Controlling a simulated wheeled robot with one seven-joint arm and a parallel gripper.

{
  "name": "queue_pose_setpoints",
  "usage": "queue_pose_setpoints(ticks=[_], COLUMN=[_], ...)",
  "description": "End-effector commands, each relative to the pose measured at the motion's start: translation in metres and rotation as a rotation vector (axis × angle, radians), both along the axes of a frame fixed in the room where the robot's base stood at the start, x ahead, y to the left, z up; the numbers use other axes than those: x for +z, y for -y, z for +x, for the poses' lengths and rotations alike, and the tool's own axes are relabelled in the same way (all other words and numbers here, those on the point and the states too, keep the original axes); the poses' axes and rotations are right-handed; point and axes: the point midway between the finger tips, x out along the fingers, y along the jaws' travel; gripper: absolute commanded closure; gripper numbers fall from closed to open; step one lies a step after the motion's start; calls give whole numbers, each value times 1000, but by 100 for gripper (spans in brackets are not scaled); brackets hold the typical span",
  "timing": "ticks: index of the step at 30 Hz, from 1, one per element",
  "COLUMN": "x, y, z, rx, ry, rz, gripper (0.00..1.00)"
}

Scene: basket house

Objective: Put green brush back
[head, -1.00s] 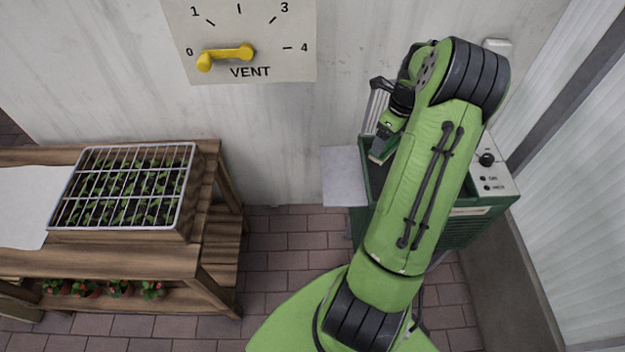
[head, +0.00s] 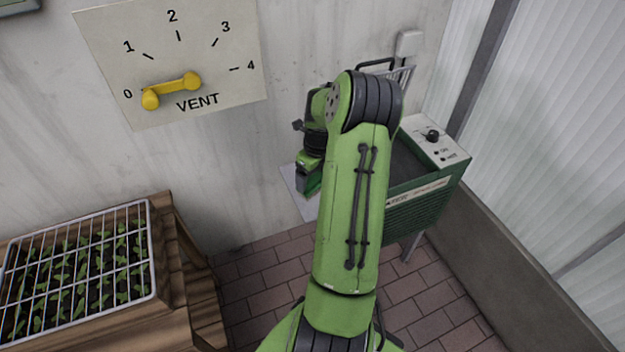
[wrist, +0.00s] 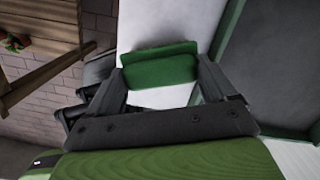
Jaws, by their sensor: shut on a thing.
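The green brush (wrist: 160,66) shows in the wrist view as a green block between the two fingers of my gripper (wrist: 162,78). My gripper is shut on it. Behind it in that view is a white side shelf (wrist: 150,22). In the head view my gripper (head: 307,178) is over this shelf (head: 292,184), left of the green machine (head: 416,210). A dark green part of the brush shows at its tip. The gap between brush and shelf cannot be judged. My arm hides part of the machine and shelf.
The machine has an open grey basin (head: 405,165) and a control panel with a black knob (head: 432,136). A wooden bench with a gridded seedling tray (head: 152,255) stands at left. A vent dial (head: 240,85) with a yellow handle is on the wall. Brick floor is clear between.

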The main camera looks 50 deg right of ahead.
Motion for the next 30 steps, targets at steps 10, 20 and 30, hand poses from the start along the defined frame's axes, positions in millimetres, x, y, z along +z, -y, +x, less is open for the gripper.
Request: queue_pose_setpoints(ticks=[10, 20, 30], x=[-4, -1, 78], y=[0, 0, 0], z=[0, 0, -8], rx=[1, 1, -1], ry=[2, 2, 4], rz=[-2, -1, -7], gripper=[14, 0, 0])
